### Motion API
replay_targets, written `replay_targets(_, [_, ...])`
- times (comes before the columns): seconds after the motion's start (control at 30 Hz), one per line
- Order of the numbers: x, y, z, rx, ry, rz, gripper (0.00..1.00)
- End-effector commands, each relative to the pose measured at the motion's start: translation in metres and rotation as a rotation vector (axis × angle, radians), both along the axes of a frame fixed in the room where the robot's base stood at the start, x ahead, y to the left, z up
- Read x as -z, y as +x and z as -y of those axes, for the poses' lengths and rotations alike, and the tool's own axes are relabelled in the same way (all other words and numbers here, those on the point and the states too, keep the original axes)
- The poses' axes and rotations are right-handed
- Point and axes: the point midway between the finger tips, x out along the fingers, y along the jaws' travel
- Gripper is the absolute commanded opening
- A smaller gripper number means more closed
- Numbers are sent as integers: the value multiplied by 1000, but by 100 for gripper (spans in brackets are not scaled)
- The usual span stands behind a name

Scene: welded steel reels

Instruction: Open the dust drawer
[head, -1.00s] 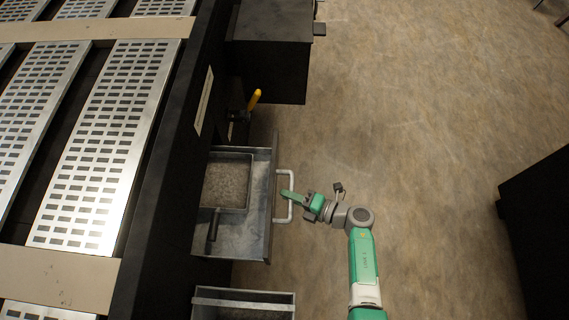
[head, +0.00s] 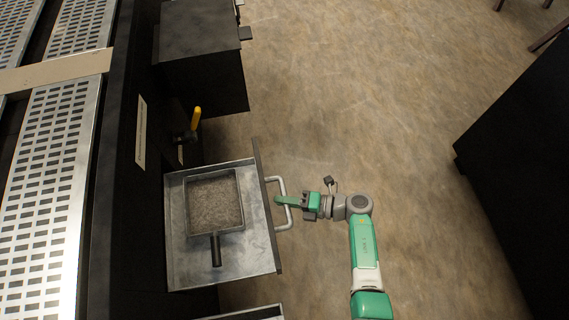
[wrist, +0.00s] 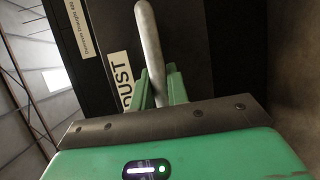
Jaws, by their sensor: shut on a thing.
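The dust drawer (head: 182,257) is a grey metal tray pulled well out from the black machine side. A square pan of grey dust (head: 214,203) with a dark handle lies in it. The drawer's light grey bar handle (head: 283,181) stands off its front. My gripper (head: 281,201) is shut on the bar, near its middle. In the wrist view the bar (wrist: 149,45) runs between the green fingers (wrist: 160,88), with a white label reading DUST (wrist: 121,78) behind it on the dark drawer front.
A second metal tray (head: 250,314) shows at the bottom edge. A black box (head: 203,65) and a yellow-handled valve (head: 196,120) stick out above the drawer. A black cabinet (head: 520,190) stands at the right. The floor (head: 390,110) between is clear.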

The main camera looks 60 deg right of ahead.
Motion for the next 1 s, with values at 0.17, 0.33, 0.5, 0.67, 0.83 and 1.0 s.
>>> replay_targets(0.17, [-1,0,0,0,-1,1,38])
replay_targets(0.33, [0,0,0,0,0,0,38])
replay_targets(0.5, [-3,-6,3,2,1,0,38])
replay_targets(0.67, [-10,-35,16,5,0,0,38])
replay_targets(0.83, [-15,-62,26,3,0,0,38])
replay_targets(1.0, [-15,-71,28,-1,0,0,38])
